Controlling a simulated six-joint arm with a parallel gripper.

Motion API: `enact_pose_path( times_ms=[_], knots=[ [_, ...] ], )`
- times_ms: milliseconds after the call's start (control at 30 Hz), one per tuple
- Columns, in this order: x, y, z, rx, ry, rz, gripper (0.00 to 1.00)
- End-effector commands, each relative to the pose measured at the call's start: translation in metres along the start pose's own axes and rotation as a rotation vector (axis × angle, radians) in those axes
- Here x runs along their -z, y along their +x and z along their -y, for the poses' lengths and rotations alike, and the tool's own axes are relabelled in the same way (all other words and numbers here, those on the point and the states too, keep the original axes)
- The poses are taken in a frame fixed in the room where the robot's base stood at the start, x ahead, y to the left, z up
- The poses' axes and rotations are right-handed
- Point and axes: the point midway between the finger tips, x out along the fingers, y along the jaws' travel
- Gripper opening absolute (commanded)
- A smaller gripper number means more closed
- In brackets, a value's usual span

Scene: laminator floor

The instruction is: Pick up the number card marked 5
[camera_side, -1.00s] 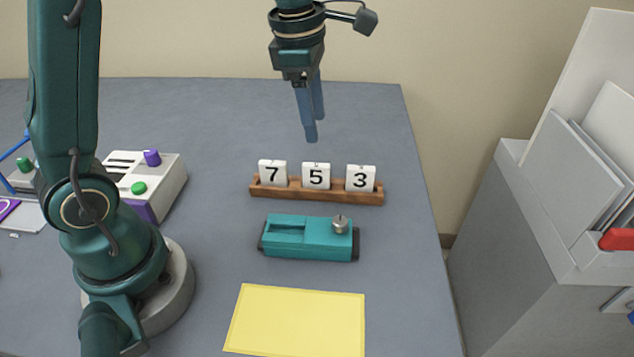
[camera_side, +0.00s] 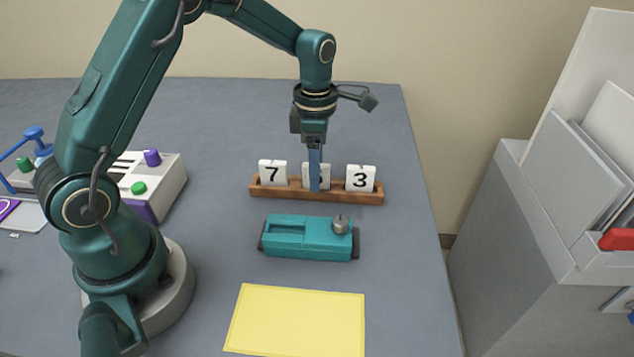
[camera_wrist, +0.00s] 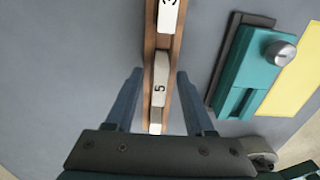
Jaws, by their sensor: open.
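The number card marked 5 (camera_wrist: 159,82) is a white block standing in the middle of a brown wooden rack (camera_side: 262,193), between the card marked 7 (camera_side: 272,173) and the card marked 3 (camera_side: 361,178). My gripper (camera_side: 314,188) is down at the 5 card, and its blue finger hides most of that card in the side view. In the wrist view my gripper (camera_wrist: 158,80) is open, with one finger on each side of the rack and the 5 card between them. Gaps show between the fingers and the card.
A teal device (camera_side: 305,238) with a metal knob lies in front of the rack. A yellow sheet (camera_side: 296,320) lies nearer the front. A white machine (camera_side: 160,180) with green and purple buttons stands left. The table behind the rack is clear.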

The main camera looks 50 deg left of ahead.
Motion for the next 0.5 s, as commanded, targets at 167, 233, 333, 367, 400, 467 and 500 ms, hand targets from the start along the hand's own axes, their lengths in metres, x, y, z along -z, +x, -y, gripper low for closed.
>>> enact_pose_path(
  times_ms=[167, 233, 333, 367, 400, 467, 500],
  knots=[
    [-0.0001, -0.0002, 0.0000, 0.000, 0.000, 0.000, 0.50],
    [-0.0001, -0.0003, -0.0001, 0.000, 0.000, 0.000, 0.23],
    [-0.0001, -0.0003, -0.0001, -0.001, 0.000, 0.000, 0.00],
    [-0.0001, -0.0004, -0.0001, 0.000, 0.000, 0.000, 0.00],
    [-0.0001, -0.0004, 0.0000, 0.000, 0.000, 0.000, 0.00],
    [-0.0001, -0.0005, -0.0001, -0.001, 0.000, 0.001, 0.00],
    [-0.0001, -0.0005, -0.0001, -0.001, 0.000, 0.001, 0.00]
  ],
)
